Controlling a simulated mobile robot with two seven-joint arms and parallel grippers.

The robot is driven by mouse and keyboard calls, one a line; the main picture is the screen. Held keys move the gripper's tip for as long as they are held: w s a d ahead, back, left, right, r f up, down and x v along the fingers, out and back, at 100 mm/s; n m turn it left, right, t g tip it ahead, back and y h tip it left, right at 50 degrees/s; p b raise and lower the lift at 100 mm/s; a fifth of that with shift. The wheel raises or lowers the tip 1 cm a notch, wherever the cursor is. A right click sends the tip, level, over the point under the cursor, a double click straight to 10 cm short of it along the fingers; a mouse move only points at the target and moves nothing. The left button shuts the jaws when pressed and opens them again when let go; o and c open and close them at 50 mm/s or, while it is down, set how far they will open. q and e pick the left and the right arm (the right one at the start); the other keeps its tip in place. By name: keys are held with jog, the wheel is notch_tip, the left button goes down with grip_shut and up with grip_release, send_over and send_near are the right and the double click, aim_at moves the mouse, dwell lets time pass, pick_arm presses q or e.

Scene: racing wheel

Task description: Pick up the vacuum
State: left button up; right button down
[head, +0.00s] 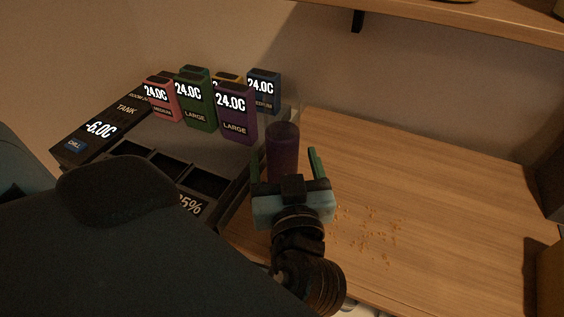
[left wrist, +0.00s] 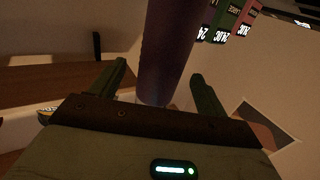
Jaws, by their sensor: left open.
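A dark purple upright cylinder (head: 283,140), which looks like the vacuum, stands at the left end of the wooden counter. It also shows in the left wrist view (left wrist: 170,45), rising between the fingers. My left gripper (head: 284,163) is open, with one green finger on each side of the cylinder. In the left wrist view the gripper (left wrist: 158,72) shows gaps beside the cylinder, so it is not clamped. The cylinder's lower part is hidden behind the gripper body in the head view. My right gripper is not in view.
Orange crumbs (head: 370,228) lie on the wooden counter (head: 440,190). Left of the cylinder is a dark unit with a tank display (head: 100,128), empty slots (head: 165,168) and several coloured labelled canisters (head: 236,115). A shelf (head: 450,22) hangs above. The counter's right side is mostly clear.

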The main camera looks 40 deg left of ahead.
pick_arm(q)
jog(key=shift+w+a, duration=0.15)
jog(key=shift+a, duration=0.05)
jog(key=x, duration=0.2)
jog(key=p+x, duration=0.1)
jog(key=x, duration=0.1)
jog(key=shift+f, duration=0.25)
jog(key=shift+w+a, duration=0.25)
jog(key=c, duration=1)
jog(key=shift+c, duration=0.2)
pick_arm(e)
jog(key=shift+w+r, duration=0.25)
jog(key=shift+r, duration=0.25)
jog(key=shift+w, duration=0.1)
